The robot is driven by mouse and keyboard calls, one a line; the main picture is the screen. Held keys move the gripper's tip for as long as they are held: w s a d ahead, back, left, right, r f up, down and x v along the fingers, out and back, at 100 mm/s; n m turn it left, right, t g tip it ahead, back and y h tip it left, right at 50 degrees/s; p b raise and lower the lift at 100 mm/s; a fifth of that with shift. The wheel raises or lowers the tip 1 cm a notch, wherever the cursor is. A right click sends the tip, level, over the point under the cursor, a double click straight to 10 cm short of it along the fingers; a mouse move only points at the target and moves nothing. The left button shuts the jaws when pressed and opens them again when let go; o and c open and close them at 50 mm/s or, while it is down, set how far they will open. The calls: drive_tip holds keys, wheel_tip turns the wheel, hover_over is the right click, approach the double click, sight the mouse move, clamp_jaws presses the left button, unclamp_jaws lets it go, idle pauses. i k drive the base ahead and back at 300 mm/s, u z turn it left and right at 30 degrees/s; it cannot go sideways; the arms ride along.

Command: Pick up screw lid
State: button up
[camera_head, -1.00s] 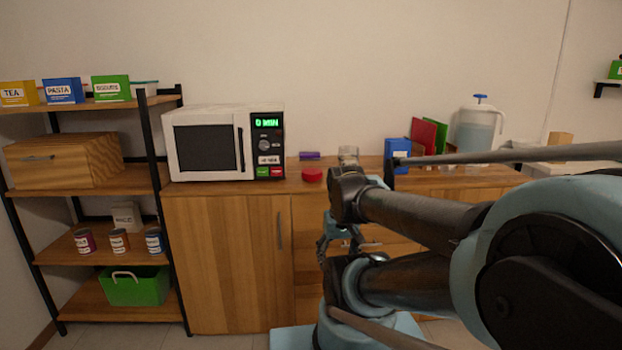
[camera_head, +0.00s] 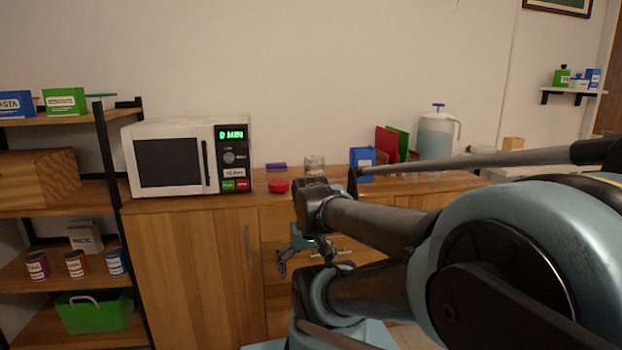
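A round red object (camera_head: 278,186), which looks like the screw lid, lies on the wooden counter just right of the microwave. A clear glass jar (camera_head: 315,164) stands behind it to the right, partly hidden by my arm. My gripper (camera_head: 283,264) hangs in front of the cabinet, below the counter top and apart from the red lid. It is small and dark here, and its finger opening is not clear. I see nothing held in it.
A white microwave (camera_head: 185,157) stands left of the lid. A small purple item (camera_head: 276,166) lies behind the lid. A blue box (camera_head: 362,158), red and green upright items and a pitcher (camera_head: 436,135) stand to the right. A shelf rack (camera_head: 120,200) is at the left.

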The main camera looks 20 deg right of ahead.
sight(277, 185)
drive_tip(key=k, duration=1.2)
drive_tip(key=z, duration=0.7)
drive_tip(key=i, duration=1.75)
drive_tip(key=u, duration=0.6)
